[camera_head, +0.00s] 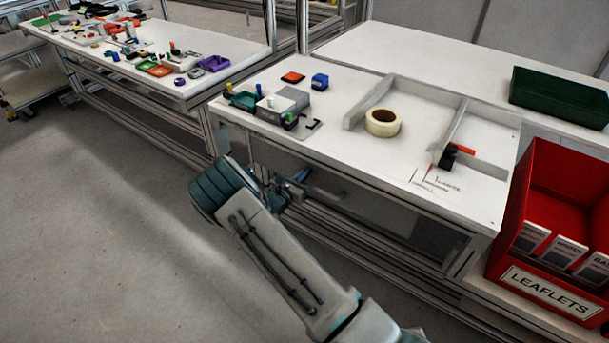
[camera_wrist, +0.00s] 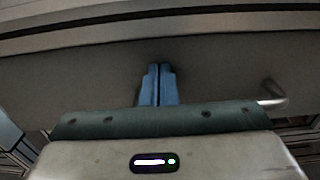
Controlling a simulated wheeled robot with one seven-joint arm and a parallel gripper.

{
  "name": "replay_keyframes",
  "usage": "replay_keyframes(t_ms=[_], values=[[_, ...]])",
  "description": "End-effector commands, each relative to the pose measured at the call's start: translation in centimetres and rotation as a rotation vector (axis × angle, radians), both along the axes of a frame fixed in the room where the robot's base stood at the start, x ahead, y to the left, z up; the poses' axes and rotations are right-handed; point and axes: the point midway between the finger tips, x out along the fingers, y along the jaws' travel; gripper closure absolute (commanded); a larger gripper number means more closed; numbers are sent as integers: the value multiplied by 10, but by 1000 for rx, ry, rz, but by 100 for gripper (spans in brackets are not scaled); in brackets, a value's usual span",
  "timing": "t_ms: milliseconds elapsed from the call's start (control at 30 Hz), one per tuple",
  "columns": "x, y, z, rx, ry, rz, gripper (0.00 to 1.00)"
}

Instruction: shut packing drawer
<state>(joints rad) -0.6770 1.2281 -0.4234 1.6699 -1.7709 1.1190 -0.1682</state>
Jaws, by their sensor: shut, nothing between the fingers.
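The packing drawer shows in the wrist view as a plain grey front panel (camera_wrist: 90,85) below a table edge, with a metal handle (camera_wrist: 271,94) towards its right end. My gripper (camera_wrist: 158,68) has its blue fingers together, pointing at the panel left of the handle, with nothing between them. I cannot tell whether the fingertips touch the panel. In the head view my gripper (camera_head: 303,174) is just below the front edge of the packing table (camera_head: 350,153), and my arm hides part of that area. How far the drawer stands out cannot be told.
On the table are a tape roll (camera_head: 383,123), a grey fixture (camera_head: 283,105), a blue block (camera_head: 320,81) and low grey dividers (camera_head: 376,97). A red leaflets bin (camera_head: 523,239) stands at the right. The floor (camera_head: 110,230) at the left is clear.

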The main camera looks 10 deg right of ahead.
Motion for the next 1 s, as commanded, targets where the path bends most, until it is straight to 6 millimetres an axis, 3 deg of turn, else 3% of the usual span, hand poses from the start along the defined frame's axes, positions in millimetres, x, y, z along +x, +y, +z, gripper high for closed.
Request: replay_keyframes(t_ms=[167,400,700,1000], values=[[-15,20,3,-3,-3,1,100],[-56,61,0,-1,0,4,100],[-88,85,0,-1,-1,-10,100],[-94,90,2,4,-1,-14,100]])
